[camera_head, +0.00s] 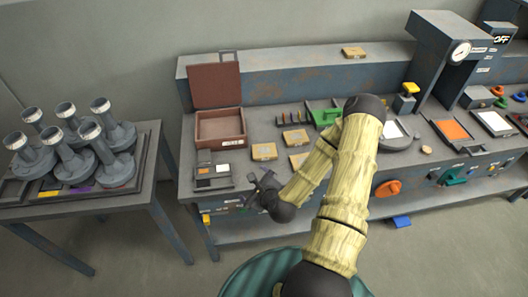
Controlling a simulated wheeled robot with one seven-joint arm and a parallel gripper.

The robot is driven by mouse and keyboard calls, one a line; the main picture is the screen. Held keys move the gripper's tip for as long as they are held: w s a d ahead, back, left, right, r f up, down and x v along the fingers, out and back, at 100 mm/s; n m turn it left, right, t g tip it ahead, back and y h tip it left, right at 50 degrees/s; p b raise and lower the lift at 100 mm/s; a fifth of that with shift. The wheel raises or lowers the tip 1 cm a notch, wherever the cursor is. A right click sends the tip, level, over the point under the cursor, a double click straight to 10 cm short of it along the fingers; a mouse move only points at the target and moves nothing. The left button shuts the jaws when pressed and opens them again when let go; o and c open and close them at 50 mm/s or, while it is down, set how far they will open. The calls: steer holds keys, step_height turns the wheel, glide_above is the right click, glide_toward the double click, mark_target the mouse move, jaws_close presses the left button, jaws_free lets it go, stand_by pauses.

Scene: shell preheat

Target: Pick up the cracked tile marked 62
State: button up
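Several tan tiles lie on the grey workbench (255,112): one (264,152) to the right of the open brown box, one (295,138) behind and right of it, and one (299,160) partly beside my arm. Another tan tile (353,52) lies on the raised back ledge. Their markings are too small to read, so I cannot tell which is 62 or which is cracked. My gripper (262,184) is dark and hangs near the bench's front edge, in front of the nearest tiles. Nothing is visibly held; its finger gap is unclear.
An open brown box (219,128) stands at the bench's left, with a small switch panel (212,176) in front. A green rack (324,113) stands behind my arm. A gauge machine (450,55) is at right. A side table (140,170) holds several grey funnel-like devices.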

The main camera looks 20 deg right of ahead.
steer(key=d+m+h, duration=0.1)
steer(key=d+m, duration=0.1)
steer(key=m, duration=0.1)
steer(key=d+m+t+h, duration=0.1)
steer(key=m+h, duration=0.1)
steer(key=m, duration=0.2)
steer(key=s+d+m+h, duration=0.1)
steer(key=d+m, duration=0.1)
steer(key=m, duration=0.2)
steer(key=shift+s+d+r+h, duration=0.1)
steer(key=shift+d+r+h, duration=0.2)
steer(key=shift+h, duration=0.1)
steer(key=b, duration=0.9)
glide_toward(266, 158)
steer(key=p+x, duration=0.2)
steer(key=x, duration=0.1)
steer(key=shift+w+r, duration=0.2)
steer(key=shift+w, duration=0.3)
steer(key=shift+w+f, duration=0.2)
steer(key=shift+w, duration=0.05)
steer(key=shift+d, duration=0.1)
steer(key=shift+f+p+x, duration=0.2)
steer(key=shift+p+x, duration=0.3)
steer(key=shift+x, duration=2.1)
steer(key=shift+s, duration=0.15)
